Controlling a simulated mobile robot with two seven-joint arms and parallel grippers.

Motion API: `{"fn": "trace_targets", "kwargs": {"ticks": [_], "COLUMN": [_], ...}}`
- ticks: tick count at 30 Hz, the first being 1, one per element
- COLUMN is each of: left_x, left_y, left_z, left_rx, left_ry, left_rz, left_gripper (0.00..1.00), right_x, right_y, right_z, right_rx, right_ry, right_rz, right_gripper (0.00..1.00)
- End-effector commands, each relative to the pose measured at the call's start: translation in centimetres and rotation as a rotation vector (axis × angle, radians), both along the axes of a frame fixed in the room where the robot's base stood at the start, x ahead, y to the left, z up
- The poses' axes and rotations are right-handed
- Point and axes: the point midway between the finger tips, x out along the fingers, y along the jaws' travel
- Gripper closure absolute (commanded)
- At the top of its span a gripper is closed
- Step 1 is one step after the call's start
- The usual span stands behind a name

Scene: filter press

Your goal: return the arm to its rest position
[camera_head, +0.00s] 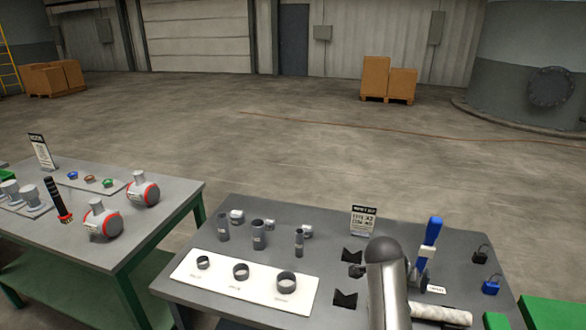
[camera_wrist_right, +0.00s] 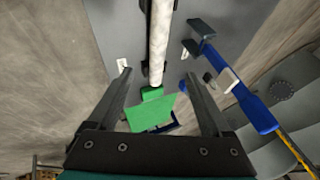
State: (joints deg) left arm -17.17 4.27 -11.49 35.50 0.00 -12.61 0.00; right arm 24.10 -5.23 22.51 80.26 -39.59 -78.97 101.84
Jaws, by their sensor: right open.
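My right arm (camera_head: 388,285) rises from the bottom edge of the head view, over the right part of the near grey table. Its rounded grey link hides part of that table. In the right wrist view, my right gripper (camera_wrist_right: 157,78) has its two dark fingers wide apart, with nothing held between them. A white rod (camera_wrist_right: 160,40) and a green block (camera_wrist_right: 152,110) show between and beyond the fingers. I cannot tell the exact gap to them. My left gripper is in neither view.
The near table (camera_head: 190,290) carries a white board (camera_head: 225,284) with black rings, grey cylinders, black V-shaped blocks, a blue-handled tool (camera_head: 430,238) and padlocks (camera_head: 490,285). The white rod (camera_head: 440,314) lies right of my arm. Another table (camera_head: 165,200) stands left; open floor lies behind.

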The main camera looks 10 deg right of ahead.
Motion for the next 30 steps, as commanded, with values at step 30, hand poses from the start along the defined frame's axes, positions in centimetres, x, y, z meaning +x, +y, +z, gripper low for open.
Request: {"fn": "trace_targets", "kwargs": {"ticks": [30], "left_x": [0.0], "left_y": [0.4], "left_z": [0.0], "left_rx": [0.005], "left_ry": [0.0], "left_rz": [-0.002], "left_gripper": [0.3], "right_x": [-20.8], "right_y": [17.2], "right_z": [-0.5], "right_rx": [-0.23], "right_ry": [0.557], "right_rz": [1.919], "right_gripper": [0.17]}}
